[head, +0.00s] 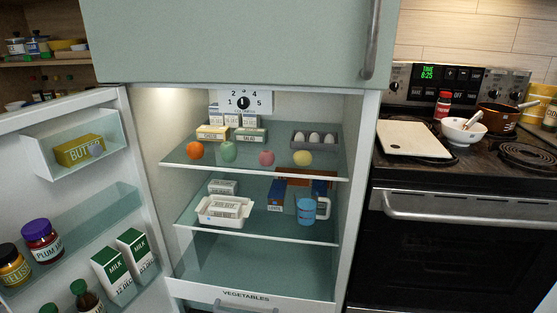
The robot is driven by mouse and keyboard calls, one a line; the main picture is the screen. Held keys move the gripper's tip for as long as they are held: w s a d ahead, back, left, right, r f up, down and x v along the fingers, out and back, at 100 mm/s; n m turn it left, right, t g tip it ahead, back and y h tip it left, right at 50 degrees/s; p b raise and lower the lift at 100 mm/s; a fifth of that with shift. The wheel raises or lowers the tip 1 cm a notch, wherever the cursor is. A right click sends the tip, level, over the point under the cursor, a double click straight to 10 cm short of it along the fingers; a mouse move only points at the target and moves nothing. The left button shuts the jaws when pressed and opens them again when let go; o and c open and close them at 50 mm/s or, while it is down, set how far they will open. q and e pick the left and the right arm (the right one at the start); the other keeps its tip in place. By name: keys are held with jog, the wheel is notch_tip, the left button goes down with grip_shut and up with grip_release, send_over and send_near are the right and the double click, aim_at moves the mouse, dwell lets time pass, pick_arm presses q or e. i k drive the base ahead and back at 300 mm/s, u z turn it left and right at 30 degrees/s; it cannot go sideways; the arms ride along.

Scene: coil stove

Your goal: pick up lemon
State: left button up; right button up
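The lemon (303,157) is a small yellow fruit on the upper glass shelf (255,169) of the open fridge, near the shelf's front edge and toward the right. It stands just in front of a grey egg tray (314,140) and right of a pink-red fruit (266,157). Neither of my grippers shows in the head view.
The fridge door (60,195) stands open on the left, with jars, milk cartons and a butter box. A green fruit (228,151) and an orange (195,150) share the shelf; boxes stand behind. A stove (465,215) stands right of the fridge.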

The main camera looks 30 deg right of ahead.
aim_at(302, 158)
jog(key=z, duration=0.65)
jog(key=i, duration=0.75)
jog(key=z, duration=0.2)
